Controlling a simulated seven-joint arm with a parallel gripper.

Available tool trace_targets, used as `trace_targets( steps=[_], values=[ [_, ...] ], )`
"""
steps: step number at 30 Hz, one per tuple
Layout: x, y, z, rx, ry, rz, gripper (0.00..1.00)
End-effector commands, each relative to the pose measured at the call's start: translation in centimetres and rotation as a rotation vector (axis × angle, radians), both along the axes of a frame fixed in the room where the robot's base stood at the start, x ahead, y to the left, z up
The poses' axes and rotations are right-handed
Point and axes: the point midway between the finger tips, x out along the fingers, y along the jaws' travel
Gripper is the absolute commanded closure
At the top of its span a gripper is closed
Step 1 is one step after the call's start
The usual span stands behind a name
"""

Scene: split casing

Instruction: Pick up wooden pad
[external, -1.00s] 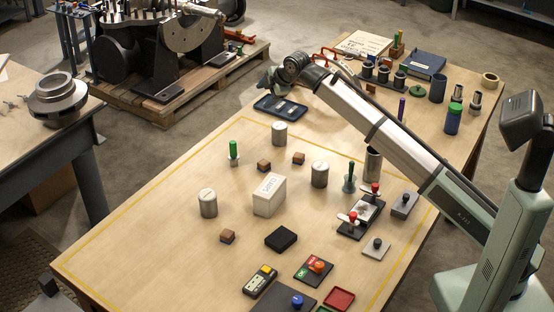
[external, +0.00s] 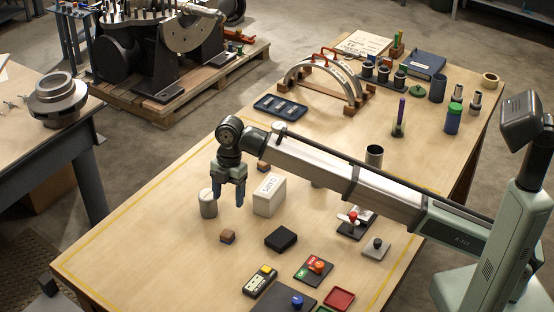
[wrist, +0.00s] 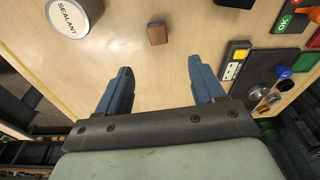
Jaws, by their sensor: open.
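A small brown wooden pad (external: 228,237) lies on the table in front of the sealant can in the external view. It also shows in the wrist view (wrist: 157,33), ahead of and between my fingers. My gripper (external: 229,203) points down above the table, a little behind the pad in the external picture, with its blue fingers apart and nothing between them. It also shows in the wrist view (wrist: 158,80). Another wooden pad (external: 263,166) is partly hidden behind my arm.
A sealant can (external: 208,203) stands close to the left of my gripper, and a white box (external: 269,195) stands to its right. A black block (external: 281,239) and a yellow-buttoned device (external: 261,280) lie nearer the front. The table's front left is clear.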

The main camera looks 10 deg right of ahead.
Motion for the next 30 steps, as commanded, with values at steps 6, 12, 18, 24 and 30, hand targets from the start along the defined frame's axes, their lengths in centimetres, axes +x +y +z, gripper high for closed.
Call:
trace_targets(
  steps=[6, 12, 18, 24, 30],
  values=[
    [-0.3, 0.1, -2.9, -0.001, 0.001, -0.001, 0.32],
    [-0.7, 0.5, -6.3, 0.001, -0.001, -0.001, 0.32],
    [-0.9, 0.7, -8.0, 0.001, -0.001, -0.001, 0.32],
    [-0.9, 0.9, -9.1, 0.002, -0.002, -0.001, 0.32],
    [-1.1, 1.2, -11.7, 0.001, -0.001, -0.001, 0.32]
  ],
)
